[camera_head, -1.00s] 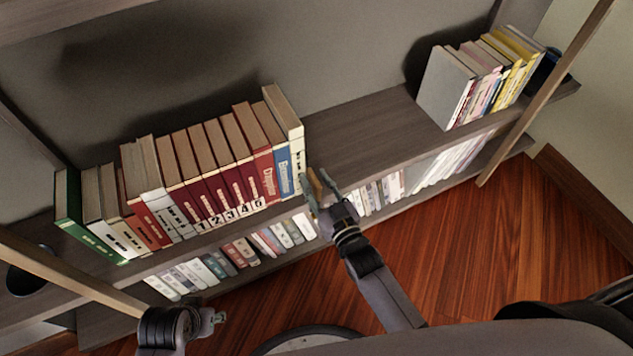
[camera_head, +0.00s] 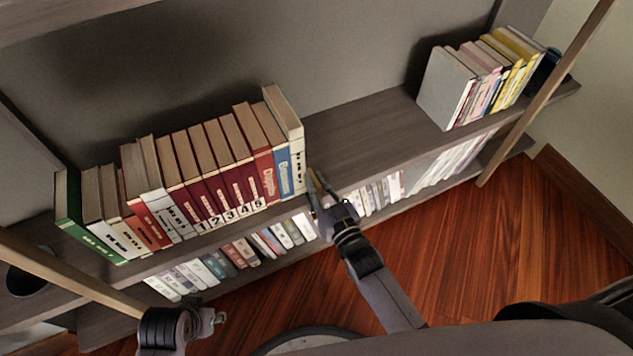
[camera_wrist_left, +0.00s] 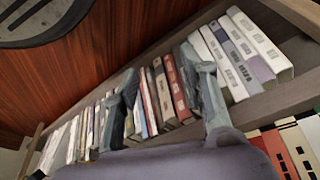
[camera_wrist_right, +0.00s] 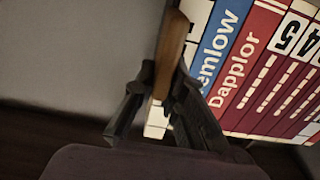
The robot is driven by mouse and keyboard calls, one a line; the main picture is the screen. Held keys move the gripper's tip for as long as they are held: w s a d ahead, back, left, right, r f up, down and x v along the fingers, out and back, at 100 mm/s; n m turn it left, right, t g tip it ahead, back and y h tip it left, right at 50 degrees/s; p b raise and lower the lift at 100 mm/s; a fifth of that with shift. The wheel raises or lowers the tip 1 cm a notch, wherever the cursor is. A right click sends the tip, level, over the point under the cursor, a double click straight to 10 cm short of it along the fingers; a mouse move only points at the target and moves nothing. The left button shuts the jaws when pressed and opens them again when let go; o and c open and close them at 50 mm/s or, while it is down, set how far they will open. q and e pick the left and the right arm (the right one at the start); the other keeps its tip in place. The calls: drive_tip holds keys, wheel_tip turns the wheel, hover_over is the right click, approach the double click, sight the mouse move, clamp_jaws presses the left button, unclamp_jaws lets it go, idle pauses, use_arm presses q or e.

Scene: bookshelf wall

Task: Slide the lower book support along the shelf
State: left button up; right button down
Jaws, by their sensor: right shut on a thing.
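The lower book support (camera_head: 315,183) is a narrow tan wooden piece at the right end of the left book row on the middle shelf (camera_head: 370,130). It also shows upright in the right wrist view (camera_wrist_right: 172,50), beside the end book. My right gripper (camera_head: 320,190) is shut on it, with one finger on each side in the right wrist view (camera_wrist_right: 158,100). Most of the support is hidden in the head view. My left gripper (camera_head: 212,318) is low at the left, away from the support. Its fingers stand wide apart and empty in the left wrist view (camera_wrist_left: 165,100).
A row of red, white and green books (camera_head: 205,170) stands left of the support. The shelf is bare from there to a second book group (camera_head: 480,75) at the right. More books (camera_head: 235,255) fill the shelf below. Slanted wooden posts (camera_head: 545,95) cross in front on both sides.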

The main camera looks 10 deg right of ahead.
drive_tip(key=shift+d, duration=0.15)
use_arm(q)
drive_tip(key=shift+r, duration=0.85)
use_arm(e)
drive_tip(key=w+d, duration=0.3)
drive_tip(key=d, duration=0.8)
drive_tip(key=w+d, duration=0.3)
drive_tip(key=d, duration=0.8)
drive_tip(key=shift+d, duration=0.15)
drive_tip(key=c, duration=1.6)
unclamp_jaws()
drive_tip(key=shift+c, duration=0.2)
